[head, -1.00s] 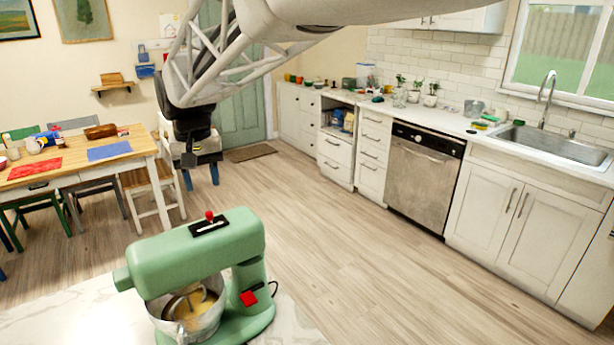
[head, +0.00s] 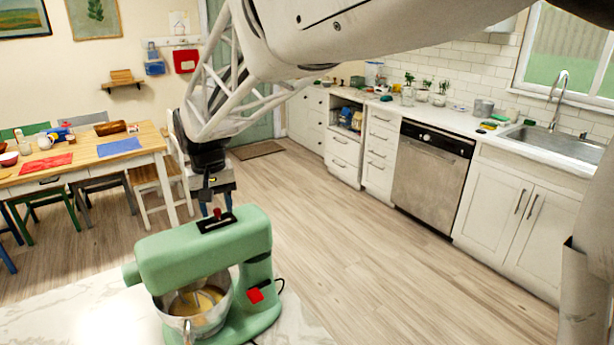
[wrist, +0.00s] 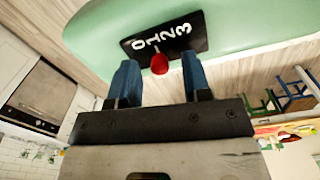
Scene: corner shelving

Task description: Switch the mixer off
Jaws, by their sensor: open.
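The green stand mixer (head: 205,255) stands upright on a pale marble top in the lower middle of the head view. On its head is a black plate (wrist: 193,45) marked 0, 1, 2, 3, with a red knob (wrist: 159,63). The knob appears nearest the 1, though I cannot tell its exact setting. The knob also shows in the head view (head: 217,213). My gripper (wrist: 160,76) is open and points at the plate. In the wrist view the knob lies between the two blue fingertips, with gaps on both sides. In the head view my gripper (head: 216,202) is just behind and above the knob.
A steel bowl (head: 190,322) with yellow contents sits under the mixer head. A wooden table (head: 80,154) with chairs stands at the left. A counter with a dishwasher (head: 428,180) and sink is at the right.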

